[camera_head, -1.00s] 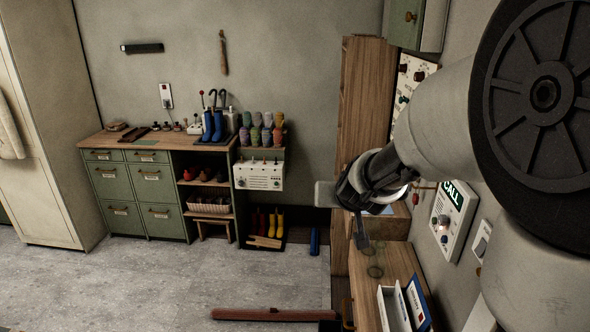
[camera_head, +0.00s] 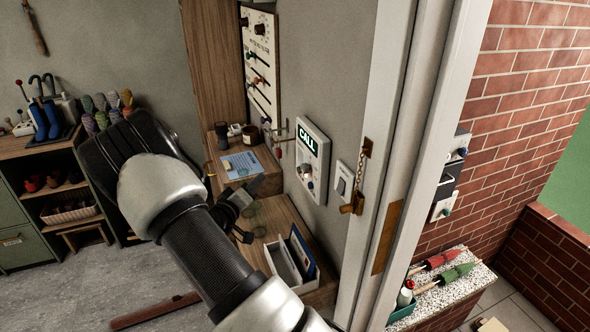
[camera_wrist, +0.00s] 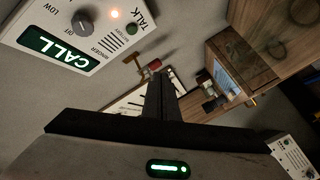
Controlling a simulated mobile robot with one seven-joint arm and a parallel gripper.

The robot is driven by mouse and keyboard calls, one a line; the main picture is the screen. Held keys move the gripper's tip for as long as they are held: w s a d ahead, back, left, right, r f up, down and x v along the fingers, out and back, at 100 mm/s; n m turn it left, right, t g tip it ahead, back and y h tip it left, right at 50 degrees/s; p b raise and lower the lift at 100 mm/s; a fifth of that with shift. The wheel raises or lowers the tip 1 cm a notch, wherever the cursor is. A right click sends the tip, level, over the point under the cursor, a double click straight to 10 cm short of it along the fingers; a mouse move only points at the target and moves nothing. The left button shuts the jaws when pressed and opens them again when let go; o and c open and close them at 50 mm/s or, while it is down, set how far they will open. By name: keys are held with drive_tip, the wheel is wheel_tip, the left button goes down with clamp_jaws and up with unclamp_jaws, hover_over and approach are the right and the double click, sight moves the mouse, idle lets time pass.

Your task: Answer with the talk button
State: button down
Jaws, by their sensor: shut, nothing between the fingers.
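The intercom panel (camera_head: 312,160) is a pale box on the grey wall, with a lit green CALL window. The small dark green talk button (camera_wrist: 131,29) sits beside the TALK label. My gripper (camera_wrist: 160,82) is shut and empty, its fingers below and right of the button in that view, apparently apart from it. In the head view my gripper (camera_head: 243,232) is partly hidden, left of and below the panel.
A light switch (camera_head: 345,183) and a door frame with a brass chain latch (camera_head: 353,204) are just right of the panel. A slider board (camera_head: 260,62) hangs to its left. A wooden bench (camera_head: 283,218) with a white open box (camera_head: 283,263) stands below.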

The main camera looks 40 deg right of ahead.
sight(299, 170)
drive_tip(key=shift+s+d, duration=0.1)
idle(0.3)
drive_tip(key=s+d, duration=0.2)
drive_tip(key=d, duration=0.6)
drive_tip(key=shift+d+b, duration=0.15)
drive_tip(key=shift+b, duration=0.2)
drive_tip(key=shift+d, duration=0.1)
idle(1.7)
drive_tip(key=shift+s+d, duration=0.15)
drive_tip(key=shift+d, duration=0.15)
drive_tip(key=shift+s+d+b, duration=0.15)
drive_tip(key=shift+d+b, duration=0.25)
drive_tip(key=shift+d, duration=0.05)
idle(0.8)
drive_tip(key=shift+a, duration=0.1)
drive_tip(key=shift+w+a, duration=0.25)
drive_tip(key=shift+a, duration=0.5)
